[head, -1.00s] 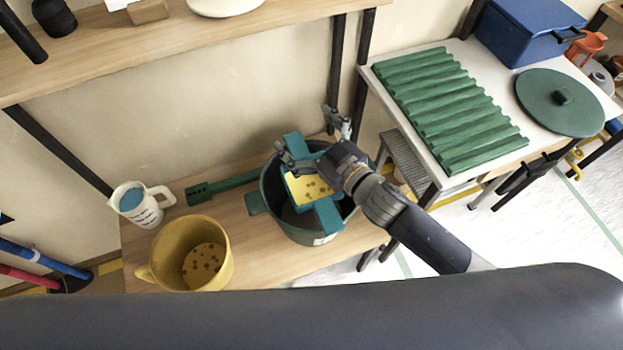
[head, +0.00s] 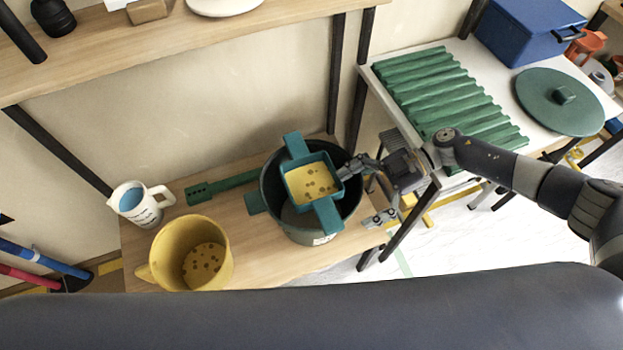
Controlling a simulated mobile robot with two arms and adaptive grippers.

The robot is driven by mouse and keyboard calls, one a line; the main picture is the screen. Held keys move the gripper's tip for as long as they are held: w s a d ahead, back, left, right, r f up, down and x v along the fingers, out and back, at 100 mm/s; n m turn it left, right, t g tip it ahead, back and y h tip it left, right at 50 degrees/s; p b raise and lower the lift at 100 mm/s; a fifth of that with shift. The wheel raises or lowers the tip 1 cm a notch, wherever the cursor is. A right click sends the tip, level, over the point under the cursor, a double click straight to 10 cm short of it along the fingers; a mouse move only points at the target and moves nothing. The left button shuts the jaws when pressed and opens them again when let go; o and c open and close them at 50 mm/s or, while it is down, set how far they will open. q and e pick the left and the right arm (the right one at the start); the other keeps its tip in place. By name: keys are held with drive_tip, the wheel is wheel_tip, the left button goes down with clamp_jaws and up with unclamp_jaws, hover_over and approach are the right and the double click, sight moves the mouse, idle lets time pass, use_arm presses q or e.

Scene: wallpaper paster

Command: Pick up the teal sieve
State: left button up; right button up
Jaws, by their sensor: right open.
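The teal sieve (head: 333,216) is a square frame with a yellow perforated bottom and two flat handles, one pointing up and one down. It rests across the dark green bucket (head: 268,196) on the wooden shelf. My right gripper (head: 362,193) is open and empty, just right of the sieve and over the bucket's right rim. One finger points at the sieve's right side; I cannot tell whether it touches. The other finger is lower, outside the bucket. My left gripper is not in view.
A yellow bucket (head: 167,254), a measuring jug (head: 150,212) and a green paddle (head: 232,184) stand or lie left of the sieve. A white table (head: 487,82) with green slats (head: 440,85), a round green lid (head: 545,115) and a blue box (head: 512,35) is on the right.

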sight(319, 218)
drive_tip(key=x, duration=0.4)
drive_tip(key=shift+a+f, duration=0.1)
drive_tip(key=shift+a, duration=0.25)
drive_tip(key=b+x, duration=0.2)
drive_tip(key=x, duration=0.3)
drive_tip(key=shift+s+a, duration=0.1)
drive_tip(key=c, duration=1.2)
